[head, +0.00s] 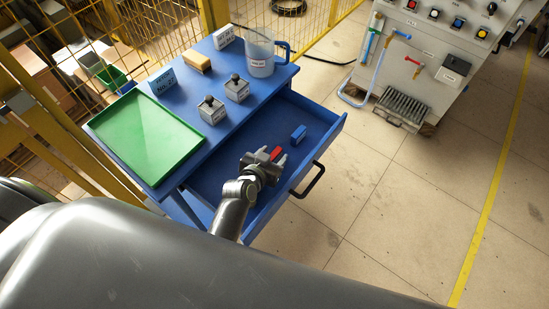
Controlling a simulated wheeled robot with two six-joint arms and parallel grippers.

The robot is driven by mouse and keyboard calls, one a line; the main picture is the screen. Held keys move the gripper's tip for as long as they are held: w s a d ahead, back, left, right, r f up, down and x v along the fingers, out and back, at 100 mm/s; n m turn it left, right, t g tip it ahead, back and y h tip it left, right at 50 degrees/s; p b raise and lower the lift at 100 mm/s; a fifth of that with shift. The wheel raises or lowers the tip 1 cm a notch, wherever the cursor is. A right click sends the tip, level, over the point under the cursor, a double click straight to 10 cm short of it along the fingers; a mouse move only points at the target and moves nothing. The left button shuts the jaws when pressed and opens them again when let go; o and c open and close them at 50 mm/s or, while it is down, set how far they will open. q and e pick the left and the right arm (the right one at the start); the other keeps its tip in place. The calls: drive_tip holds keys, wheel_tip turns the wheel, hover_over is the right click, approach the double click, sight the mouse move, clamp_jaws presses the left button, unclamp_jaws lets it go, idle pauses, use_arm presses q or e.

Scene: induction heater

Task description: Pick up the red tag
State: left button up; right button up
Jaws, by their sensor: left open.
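The red tag (276,154) is a small red block in the open blue drawer (232,172) in the head view. My left gripper (276,160) is over the drawer with its jaws open. Its fingertips are at the red tag, which shows between or just beyond them. I cannot tell whether the fingers touch it. A blue tag (298,134) lies in the drawer a little farther right, apart from the gripper. My right gripper is not in view.
The blue table (168,106) carries a green tray (148,137), two grey weights with black knobs (237,90), a yellow sponge (197,63) and a clear jug (261,55). The drawer's black handle (310,182) sticks out frontward. A control cabinet (440,40) stands at upper right; floor between is clear.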

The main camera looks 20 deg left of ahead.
sight(274, 155)
use_arm(q)
drive_tip(key=b+x, duration=0.1)
drive_tip(key=x, duration=0.2)
drive_tip(key=shift+w+f, duration=0.1)
drive_tip(key=shift+w, duration=0.1)
clamp_jaws()
